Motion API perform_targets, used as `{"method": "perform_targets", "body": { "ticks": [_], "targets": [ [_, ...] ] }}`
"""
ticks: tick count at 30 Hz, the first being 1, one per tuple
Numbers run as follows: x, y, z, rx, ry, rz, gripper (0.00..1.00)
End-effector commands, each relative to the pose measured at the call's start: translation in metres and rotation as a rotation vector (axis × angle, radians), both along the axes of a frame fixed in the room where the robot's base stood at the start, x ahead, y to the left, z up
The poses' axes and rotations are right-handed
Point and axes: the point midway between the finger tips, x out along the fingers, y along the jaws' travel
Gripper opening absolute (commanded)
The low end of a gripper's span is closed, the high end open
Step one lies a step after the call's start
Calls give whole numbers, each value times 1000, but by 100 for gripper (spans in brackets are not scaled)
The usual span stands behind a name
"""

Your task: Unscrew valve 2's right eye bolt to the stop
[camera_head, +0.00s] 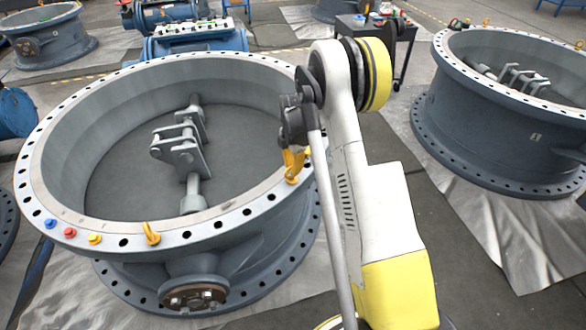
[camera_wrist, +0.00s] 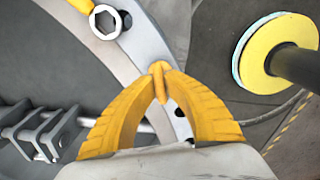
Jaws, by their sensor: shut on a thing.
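The large grey valve (camera_head: 225,222) on the left has a pale top flange with holes. I cannot read a number on it. Its right eye bolt, yellow, stands on the flange's right side and is mostly covered by my gripper (camera_head: 294,163). In the wrist view the eye bolt (camera_wrist: 158,68) shows as a small yellow piece between the fingertips. My gripper's yellow fingers (camera_wrist: 160,84) are shut on it above the flange (camera_wrist: 127,66). Its thread is hidden, so I cannot tell how far out it is. The other eye bolt (camera_head: 152,234) stands upright on the near flange.
Blue, red and yellow plugs (camera_head: 70,232) sit on the flange at the left. A bracket (camera_head: 181,150) stands inside the ring. Another grey valve (camera_head: 500,130) stands at right, with floor between. A dark cart (camera_head: 375,30) and blue machinery (camera_head: 195,42) stand behind.

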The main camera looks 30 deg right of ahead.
Motion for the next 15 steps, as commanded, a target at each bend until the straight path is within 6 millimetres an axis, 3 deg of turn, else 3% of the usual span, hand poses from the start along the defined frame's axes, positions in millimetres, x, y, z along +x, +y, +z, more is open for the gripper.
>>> {"method": "perform_targets", "body": {
  "ticks": [15],
  "targets": [
    [2,1,0,1,1,490,0]
  ]
}}
